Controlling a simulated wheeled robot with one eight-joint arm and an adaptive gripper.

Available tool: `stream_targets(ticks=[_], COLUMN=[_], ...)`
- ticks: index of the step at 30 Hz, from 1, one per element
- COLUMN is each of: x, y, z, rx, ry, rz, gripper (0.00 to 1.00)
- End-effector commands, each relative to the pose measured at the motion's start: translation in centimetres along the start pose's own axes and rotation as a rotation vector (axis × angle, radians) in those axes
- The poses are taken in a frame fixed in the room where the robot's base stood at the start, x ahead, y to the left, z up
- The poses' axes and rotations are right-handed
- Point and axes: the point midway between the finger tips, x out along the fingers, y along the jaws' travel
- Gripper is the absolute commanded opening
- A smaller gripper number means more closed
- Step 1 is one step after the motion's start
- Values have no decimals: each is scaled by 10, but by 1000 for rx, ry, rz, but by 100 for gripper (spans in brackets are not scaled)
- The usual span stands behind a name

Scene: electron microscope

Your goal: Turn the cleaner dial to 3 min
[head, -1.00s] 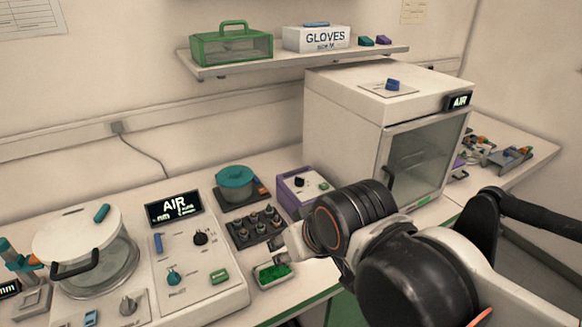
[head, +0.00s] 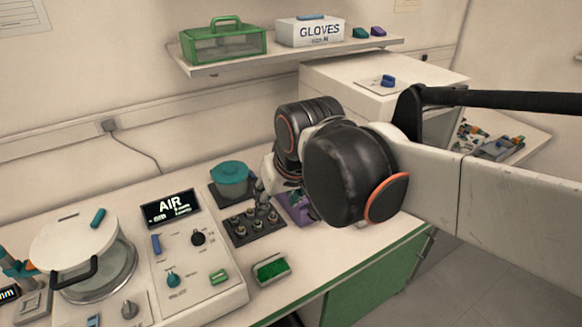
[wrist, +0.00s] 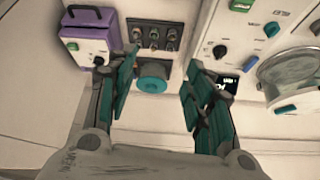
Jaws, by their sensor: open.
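In the wrist view a purple box (wrist: 72,32) with a white face carries a black dial (wrist: 98,60) and a green button. I cannot read the marks around the dial. In the head view only a purple part of this box (head: 298,210) shows; my arm hides the rest. My gripper (wrist: 162,68) is open and empty, with one teal-padded finger close to the dial's right in the wrist picture. Whether it touches is not clear. In the head view the gripper is near the box and partly hidden by my arm.
A teal-lidded pot (head: 231,178) and a rack of small stubs (head: 252,224) stand left of the box. A console (head: 205,285) with knobs and an AIR display is farther left. A green-filled tray (head: 272,268) lies in front. The shelf (head: 290,60) hangs above.

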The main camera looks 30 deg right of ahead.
Motion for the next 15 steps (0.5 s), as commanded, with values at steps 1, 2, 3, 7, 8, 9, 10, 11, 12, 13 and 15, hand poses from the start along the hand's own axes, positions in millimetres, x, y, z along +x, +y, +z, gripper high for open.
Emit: stream_targets(ticks=[1,2,3,7,8,9,10,11,12,13,15], x=[-5,-6,-6,-3,-2,1,4,7,11,15,23], y=[2,4,6,14,17,20,23,26,30,34,41], z=[-18,-26,-37,-73,-81,-91,-98,-105,-114,-121,-137], rx=[20,34,51,111,126,145,160,176,196,211,246], ry=[-17,-28,-45,-99,-111,-127,-139,-150,-166,-177,-204], rz=[6,9,15,31,36,42,46,51,57,62,72], gripper=[48,48,48,48,48,48,48,48,48,48,48])
